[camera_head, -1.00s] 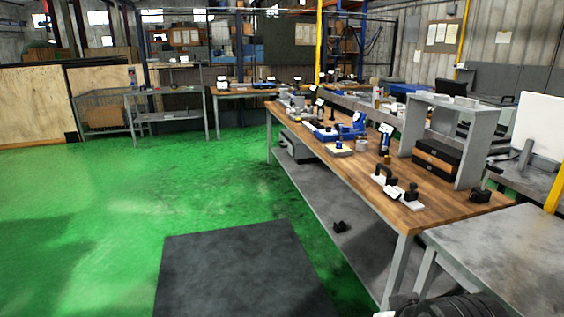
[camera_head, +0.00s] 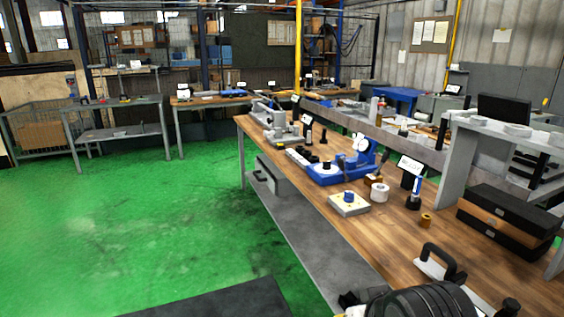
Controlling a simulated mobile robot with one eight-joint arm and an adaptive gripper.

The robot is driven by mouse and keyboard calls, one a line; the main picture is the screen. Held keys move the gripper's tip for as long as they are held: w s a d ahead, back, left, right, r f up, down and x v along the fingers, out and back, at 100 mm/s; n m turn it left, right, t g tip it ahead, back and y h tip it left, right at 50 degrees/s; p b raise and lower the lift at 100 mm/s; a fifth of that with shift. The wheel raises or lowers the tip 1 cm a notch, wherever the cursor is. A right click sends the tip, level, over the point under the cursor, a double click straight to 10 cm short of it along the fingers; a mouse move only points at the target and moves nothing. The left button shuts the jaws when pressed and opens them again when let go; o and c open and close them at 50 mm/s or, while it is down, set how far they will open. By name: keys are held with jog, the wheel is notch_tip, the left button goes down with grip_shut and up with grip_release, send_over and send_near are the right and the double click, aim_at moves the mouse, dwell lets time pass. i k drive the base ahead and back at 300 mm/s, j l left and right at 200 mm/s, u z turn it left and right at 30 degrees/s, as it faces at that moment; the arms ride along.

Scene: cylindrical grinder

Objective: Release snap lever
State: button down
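I cannot make out a snap lever for certain at this size. A blue bench gauge (camera_head: 350,172) with a round white dial stands in the middle of the wooden workbench (camera_head: 300,220). A black-handled tool with a pale base (camera_head: 442,262) lies near the bench's front end. A black ridged part, apparently of my own arm, shows at the bottom edge and hides part of the bench's near corner. My gripper's fingers are not in view.
A grey shelf unit (camera_head: 450,160) and black cases (camera_head: 505,225) stand on the bench's right side. A pale block with a blue knob (camera_head: 349,203) sits near its front edge. The green floor (camera_head: 150,230) on the left is clear, with a dark mat (camera_head: 225,300) at the bottom.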

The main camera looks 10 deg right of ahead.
aim_at(340, 163)
jog(key=i, duration=1.9)
jog(key=z, duration=0.25)
